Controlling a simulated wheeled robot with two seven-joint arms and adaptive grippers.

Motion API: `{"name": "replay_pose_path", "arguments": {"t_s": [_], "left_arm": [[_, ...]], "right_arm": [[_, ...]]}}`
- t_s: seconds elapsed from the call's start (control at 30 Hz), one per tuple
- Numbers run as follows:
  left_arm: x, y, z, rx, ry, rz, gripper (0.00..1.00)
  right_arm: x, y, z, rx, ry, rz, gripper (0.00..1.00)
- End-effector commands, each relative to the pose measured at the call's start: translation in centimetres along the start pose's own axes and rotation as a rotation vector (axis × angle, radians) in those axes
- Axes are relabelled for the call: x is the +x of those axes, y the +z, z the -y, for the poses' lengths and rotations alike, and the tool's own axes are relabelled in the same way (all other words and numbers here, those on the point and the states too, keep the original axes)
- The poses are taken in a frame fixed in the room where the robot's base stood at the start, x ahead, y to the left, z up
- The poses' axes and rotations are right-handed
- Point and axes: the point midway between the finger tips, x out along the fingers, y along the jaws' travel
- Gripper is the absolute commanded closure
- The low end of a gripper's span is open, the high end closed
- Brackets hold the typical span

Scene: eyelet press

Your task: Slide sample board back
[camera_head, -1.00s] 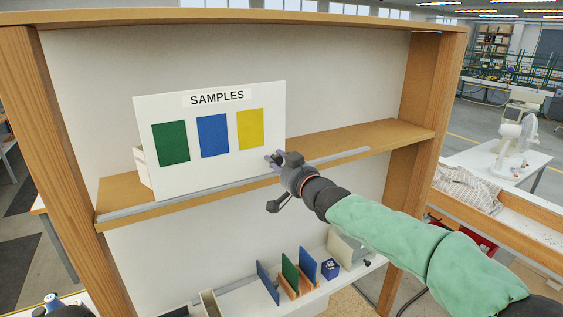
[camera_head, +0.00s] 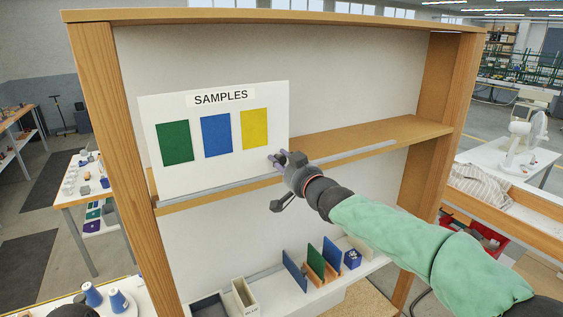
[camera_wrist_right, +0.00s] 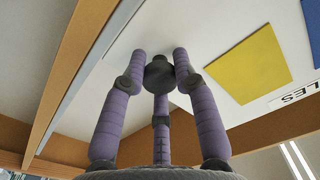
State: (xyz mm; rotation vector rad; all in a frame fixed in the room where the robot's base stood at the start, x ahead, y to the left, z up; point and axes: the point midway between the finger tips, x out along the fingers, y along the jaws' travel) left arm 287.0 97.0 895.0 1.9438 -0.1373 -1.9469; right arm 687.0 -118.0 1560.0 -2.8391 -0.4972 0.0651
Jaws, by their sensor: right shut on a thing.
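The white sample board (camera_head: 217,176), marked SAMPLES with green, blue and yellow patches, stands upright at the left end of the wooden shelf (camera_head: 390,137). My right gripper (camera_head: 279,159) is at the board's lower right edge. In the right wrist view my gripper's three fingers (camera_wrist_right: 160,65) close around a dark round knob (camera_wrist_right: 158,75) in front of the white board (camera_wrist_right: 205,30). The yellow patch (camera_wrist_right: 248,66) shows beside them. What lies behind the board is hidden.
A grey rail (camera_head: 355,155) runs along the shelf's front edge. The shelf is bare right of the board. Below, a lower shelf carries upright coloured panels (camera_head: 316,260) and a pale bin (camera_head: 244,294). The left post (camera_head: 118,150) stands close to the board.

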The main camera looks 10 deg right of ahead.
Motion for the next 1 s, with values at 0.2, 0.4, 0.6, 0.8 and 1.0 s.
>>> {"name": "replay_pose_path", "arguments": {"t_s": [0.2, 0.4, 0.6, 0.8, 1.0], "left_arm": [[0.0, 0.0, 0.0, 0.000, 0.000, 0.000, 0.60], [0.0, 0.0, 0.0, 0.000, 0.000, 0.000, 0.60], [0.0, 0.0, 0.0, 0.000, 0.000, 0.000, 0.60], [0.0, 0.0, 0.0, 0.000, 0.000, 0.000, 0.60], [0.0, 0.0, 0.0, 0.000, 0.000, 0.000, 0.60]], "right_arm": [[0.1, 0.1, 0.3, 0.001, -0.004, 0.001, 0.46], [0.0, 0.1, 0.1, 0.001, -0.003, 0.001, 0.46], [-0.6, 0.0, 0.1, 0.000, -0.002, 0.000, 0.46], [-3.3, -0.1, 0.1, 0.001, -0.001, -0.001, 0.46], [-7.0, 0.0, 0.2, -0.001, -0.002, -0.001, 0.46]]}}
